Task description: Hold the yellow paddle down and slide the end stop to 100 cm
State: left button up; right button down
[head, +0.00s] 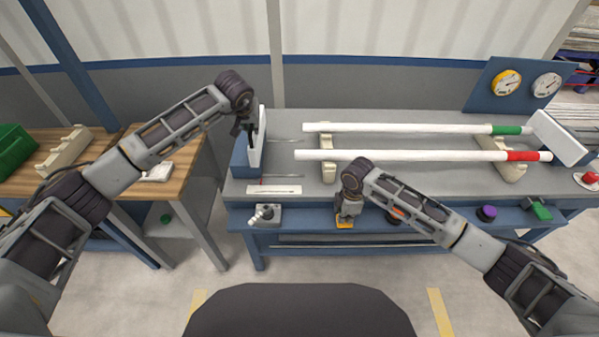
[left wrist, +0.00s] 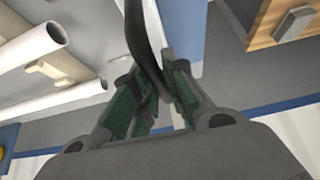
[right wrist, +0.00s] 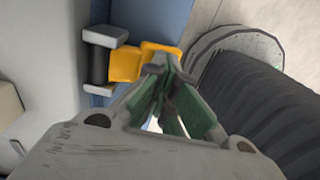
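The end stop, a white upright plate (head: 257,140) on a blue block (head: 240,158), stands at the left end of the bench. My left gripper (head: 251,129) is at its dark handle; in the left wrist view the fingers (left wrist: 160,95) close around this curved dark handle (left wrist: 147,45). The yellow paddle (head: 344,224) is on the bench's front rail, largely hidden under my right gripper (head: 346,212). In the right wrist view the fingers (right wrist: 165,72) are together at the yellow paddle (right wrist: 126,65); whether they press it down I cannot tell.
A white scale strip (head: 274,189) with a red pointer lies in front of the end stop. Two white pipes, with a green band (head: 506,130) and a red band (head: 522,156), rest on cradles. A lever box (head: 266,215), purple knob (head: 486,213) and green switch (head: 540,210) line the rail.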

pick_arm(q)
grip_shut()
pick_arm(e)
jog(key=shift+s+f, duration=0.25)
jog(key=shift+f, duration=0.1)
